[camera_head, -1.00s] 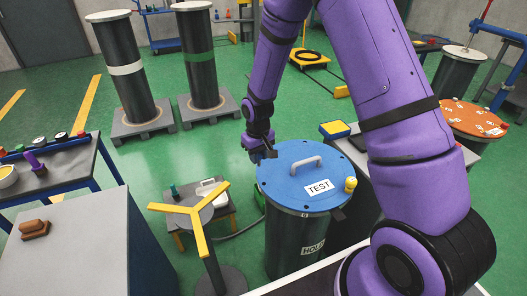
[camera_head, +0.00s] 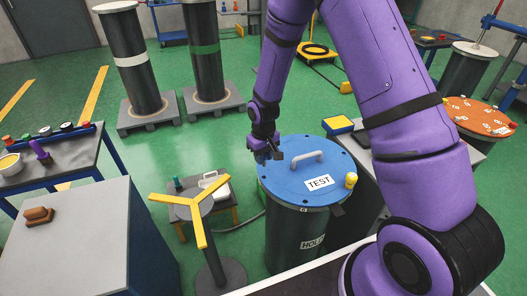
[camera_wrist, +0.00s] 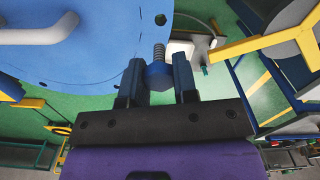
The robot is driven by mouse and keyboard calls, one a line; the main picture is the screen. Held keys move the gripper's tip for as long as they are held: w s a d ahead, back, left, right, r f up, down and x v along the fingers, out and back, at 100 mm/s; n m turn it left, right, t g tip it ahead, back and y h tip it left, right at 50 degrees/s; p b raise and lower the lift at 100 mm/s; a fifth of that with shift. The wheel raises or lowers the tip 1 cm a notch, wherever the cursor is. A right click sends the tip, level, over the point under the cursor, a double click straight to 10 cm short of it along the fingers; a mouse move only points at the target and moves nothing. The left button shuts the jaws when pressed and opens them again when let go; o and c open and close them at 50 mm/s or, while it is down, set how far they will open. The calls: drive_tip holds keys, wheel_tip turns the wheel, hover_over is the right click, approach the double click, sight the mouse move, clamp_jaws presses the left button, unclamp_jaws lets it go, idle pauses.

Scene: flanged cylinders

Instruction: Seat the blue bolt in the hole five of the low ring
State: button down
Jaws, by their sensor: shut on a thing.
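My gripper (camera_wrist: 158,78) is shut on the blue bolt (camera_wrist: 159,76), holding it by its head between the two fingers. Its grey threaded shank (camera_wrist: 159,52) points away from the palm, toward the top of the wrist picture. The blue round lid (camera_wrist: 95,60) with small dark holes near its rim fills the upper left there; one hole (camera_wrist: 160,19) lies beyond the shank tip. In the head view my gripper (camera_head: 268,158) is at the left rim of this lid (camera_head: 290,176), which has a "TEST" label. The bolt is not clear there. I cannot read hole numbers.
A grey handle (camera_head: 306,156) stands on the lid, and a yellow knob (camera_head: 350,180) sits at its right rim. A yellow three-armed stand (camera_head: 197,208) and a low table with a white container (camera_head: 214,186) are to the left. An orange disc (camera_head: 475,115) is at far right.

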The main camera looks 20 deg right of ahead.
sight(263, 176)
drive_tip(key=shift+f, duration=1.95)
drive_tip(key=shift+f, duration=1.85)
idle(3.1)
drive_tip(key=shift+r, duration=0.35)
